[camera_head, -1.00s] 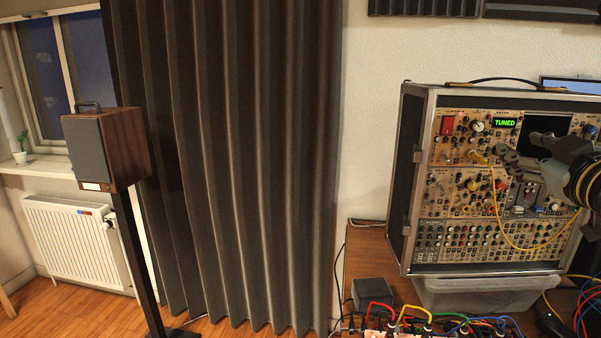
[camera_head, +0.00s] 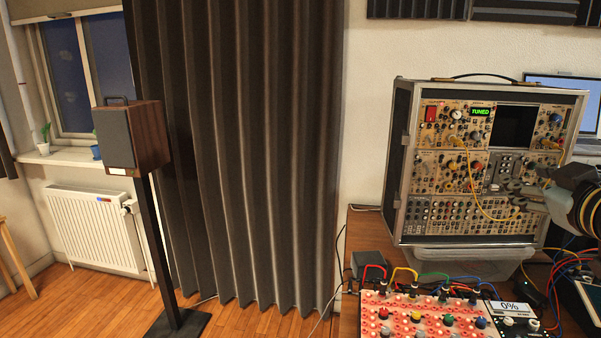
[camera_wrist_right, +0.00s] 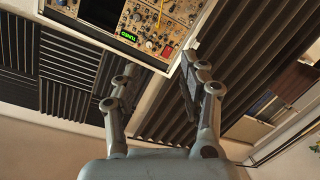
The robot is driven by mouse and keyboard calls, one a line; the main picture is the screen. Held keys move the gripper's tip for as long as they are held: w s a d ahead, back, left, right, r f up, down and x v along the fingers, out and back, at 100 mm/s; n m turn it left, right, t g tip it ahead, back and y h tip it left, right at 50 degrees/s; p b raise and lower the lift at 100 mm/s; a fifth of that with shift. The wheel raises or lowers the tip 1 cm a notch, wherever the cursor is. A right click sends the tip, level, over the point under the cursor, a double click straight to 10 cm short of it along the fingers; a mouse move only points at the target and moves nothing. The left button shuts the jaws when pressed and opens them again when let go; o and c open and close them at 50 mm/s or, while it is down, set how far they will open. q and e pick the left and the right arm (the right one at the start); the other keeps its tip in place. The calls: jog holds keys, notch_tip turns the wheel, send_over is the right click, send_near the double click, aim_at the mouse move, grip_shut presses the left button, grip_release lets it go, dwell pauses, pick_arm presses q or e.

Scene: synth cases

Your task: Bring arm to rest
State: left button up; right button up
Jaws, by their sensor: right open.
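My right gripper (camera_head: 515,194) is in the head view at the right, in front of the lower right part of the modular synth case (camera_head: 399,160). Its fingers are apart with nothing between them; in the right wrist view the open fingers (camera_wrist_right: 155,92) show too, with the synth case (camera_wrist_right: 175,58) beyond them. The case stands upright and its small display (camera_head: 481,112) reads "TUNED" in green. A yellow cable (camera_head: 470,180) hangs in a loop across its front. My left gripper is not in view.
A clear plastic box (camera_head: 450,268) is under the case. A red panel with knobs (camera_head: 400,318) and coloured cables lies at the table's front. A laptop (camera_head: 560,90) is behind the case. A speaker (camera_head: 135,138) on a stand is at the left, before a dark curtain (camera_head: 250,150).

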jog(key=s+a+f+m+g+y, duration=0.1)
jog(key=s+a+f+g, duration=0.3)
jog(key=s+f, duration=0.45)
jog(key=s+a+f+m+g, duration=0.1)
jog(key=s+a+f+g, duration=0.35)
jog(key=s, duration=0.65)
jog(key=s+a+f+m+g+y, duration=0.1)
jog(key=s+a+f+g, duration=0.25)
jog(key=s+f, duration=0.55)
jog(key=s+d+f+g+b, duration=0.15)
jog(key=f+b, duration=0.35)
jog(key=f, duration=1.3)
jog(key=s+d+f+g+b, duration=0.1)
jog(key=s+d+f+b, duration=0.35)
jog(key=f, duration=1.45)
pick_arm(q)
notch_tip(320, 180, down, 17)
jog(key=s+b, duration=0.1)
jog(key=b, duration=0.6)
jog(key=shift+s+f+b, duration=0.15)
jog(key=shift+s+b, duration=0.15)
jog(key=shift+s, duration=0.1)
pick_arm(e)
jog(key=s+a+f, duration=0.2)
jog(key=s+f, duration=1.3)
jog(key=f, duration=0.4)
jog(key=shift+s+f+g, duration=0.2)
jog(key=shift+s+g, duration=0.1)
jog(key=shift+g, duration=0.15)
jog(key=shift+m, duration=0.3)
